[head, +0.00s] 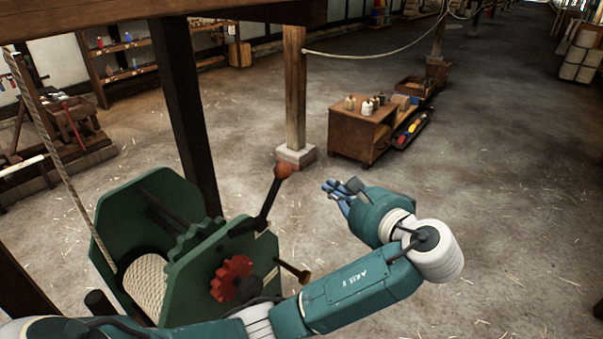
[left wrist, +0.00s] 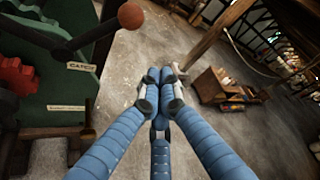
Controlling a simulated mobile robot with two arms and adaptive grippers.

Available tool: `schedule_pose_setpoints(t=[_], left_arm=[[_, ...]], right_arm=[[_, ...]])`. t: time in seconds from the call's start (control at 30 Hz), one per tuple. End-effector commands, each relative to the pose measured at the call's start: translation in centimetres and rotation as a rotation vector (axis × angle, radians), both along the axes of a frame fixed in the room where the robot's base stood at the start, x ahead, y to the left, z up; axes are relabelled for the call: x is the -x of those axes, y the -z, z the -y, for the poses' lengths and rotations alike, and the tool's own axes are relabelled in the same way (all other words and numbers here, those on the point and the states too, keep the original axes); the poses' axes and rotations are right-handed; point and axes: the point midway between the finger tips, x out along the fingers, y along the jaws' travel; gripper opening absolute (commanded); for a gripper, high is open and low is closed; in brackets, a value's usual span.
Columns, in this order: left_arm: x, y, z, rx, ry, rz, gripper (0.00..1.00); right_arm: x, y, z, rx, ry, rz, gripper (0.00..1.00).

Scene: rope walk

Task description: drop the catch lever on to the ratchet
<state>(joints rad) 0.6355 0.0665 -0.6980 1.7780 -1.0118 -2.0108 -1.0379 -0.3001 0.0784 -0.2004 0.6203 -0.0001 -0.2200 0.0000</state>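The catch lever (head: 268,203) is a dark bar with an orange-red ball knob. It stands raised, leaning right, from the green winch frame (head: 197,277). The red toothed ratchet wheel (head: 232,278) is on the frame's side below the lever's pivot. In the left wrist view the lever (left wrist: 98,33) crosses the upper left, above a "CATCH" label, and part of the red ratchet (left wrist: 15,76) shows at the left edge. My left gripper (head: 338,191) is right of the knob, apart from it and empty. Its blue fingertips (left wrist: 160,78) meet. My right gripper is out of view.
A brass-tipped peg (head: 294,271) sticks out right of the ratchet. Rope (head: 148,285) is wound inside the frame. A wooden post (head: 295,95) and a small cabinet (head: 362,128) with bottles stand behind. The floor to the right is open.

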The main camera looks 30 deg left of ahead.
Motion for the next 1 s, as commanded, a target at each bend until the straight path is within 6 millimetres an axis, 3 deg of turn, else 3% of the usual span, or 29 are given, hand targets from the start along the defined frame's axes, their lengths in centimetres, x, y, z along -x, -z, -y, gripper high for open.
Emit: schedule_pose_setpoints(t=[0.27, 0.73, 1.0], left_arm=[[-0.5, 0.2, -0.8, -0.002, 0.000, -0.001, 0.00], [-5.1, 2.5, -8.6, -0.002, -0.002, -0.004, 0.00], [-2.2, 0.7, -9.2, 0.000, 0.001, -0.002, 0.00]], right_arm=[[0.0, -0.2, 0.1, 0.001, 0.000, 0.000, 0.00], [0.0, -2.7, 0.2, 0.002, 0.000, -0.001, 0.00], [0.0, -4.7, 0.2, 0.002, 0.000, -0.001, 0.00]])
